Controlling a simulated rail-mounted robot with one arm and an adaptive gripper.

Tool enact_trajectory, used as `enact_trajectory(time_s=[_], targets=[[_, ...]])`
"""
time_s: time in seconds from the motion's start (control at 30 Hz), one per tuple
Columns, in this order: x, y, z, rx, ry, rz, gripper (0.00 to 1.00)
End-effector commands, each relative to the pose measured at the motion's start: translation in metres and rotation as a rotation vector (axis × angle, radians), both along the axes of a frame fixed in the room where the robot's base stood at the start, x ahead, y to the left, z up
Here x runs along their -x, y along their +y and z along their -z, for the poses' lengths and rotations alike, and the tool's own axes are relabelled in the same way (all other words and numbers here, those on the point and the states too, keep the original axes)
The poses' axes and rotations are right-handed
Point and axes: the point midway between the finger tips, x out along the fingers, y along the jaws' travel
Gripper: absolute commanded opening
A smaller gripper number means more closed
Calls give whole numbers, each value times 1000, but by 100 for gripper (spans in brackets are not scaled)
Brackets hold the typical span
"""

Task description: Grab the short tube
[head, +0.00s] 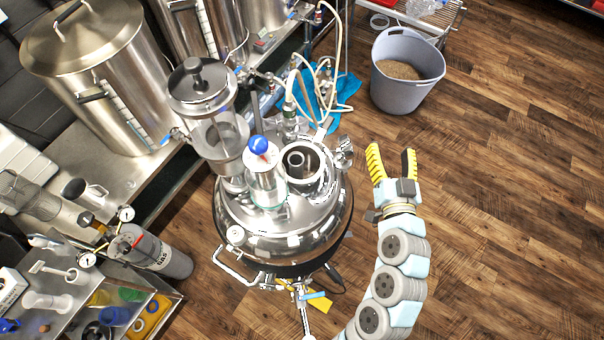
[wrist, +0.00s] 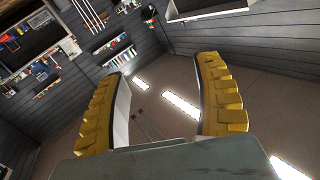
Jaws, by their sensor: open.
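My gripper (head: 391,158) is open and empty, with its yellow-padded fingers pointing up, to the right of the steel vessel (head: 330,218) and apart from it. In the wrist view both fingers of my gripper (wrist: 163,62) are spread with nothing between them. No part is clearly marked as the short tube. I cannot tell which is the short tube. The wrist view shows neither.
A larger clear cylinder (head: 215,135) with a steel lid rises behind the vessel's top. Hoses and fittings stand behind. A grey bucket of grain (head: 398,92) is on the wood floor. A gas cylinder (head: 150,250) stands at left. The floor at right is clear.

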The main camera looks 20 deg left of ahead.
Motion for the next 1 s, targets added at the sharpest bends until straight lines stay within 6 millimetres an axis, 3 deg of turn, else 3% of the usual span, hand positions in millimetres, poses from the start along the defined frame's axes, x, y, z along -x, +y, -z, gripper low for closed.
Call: enact_trajectory(time_s=[0.3, 0.5, 0.67, 1.0], targets=[[68, 79, 31, 240, 111, -403, 68], [104, 101, 49, 355, 155, -554, 68], [113, 108, 55, 389, 170, -599, 68], [98, 130, 64, 389, 167, -601, 68]])
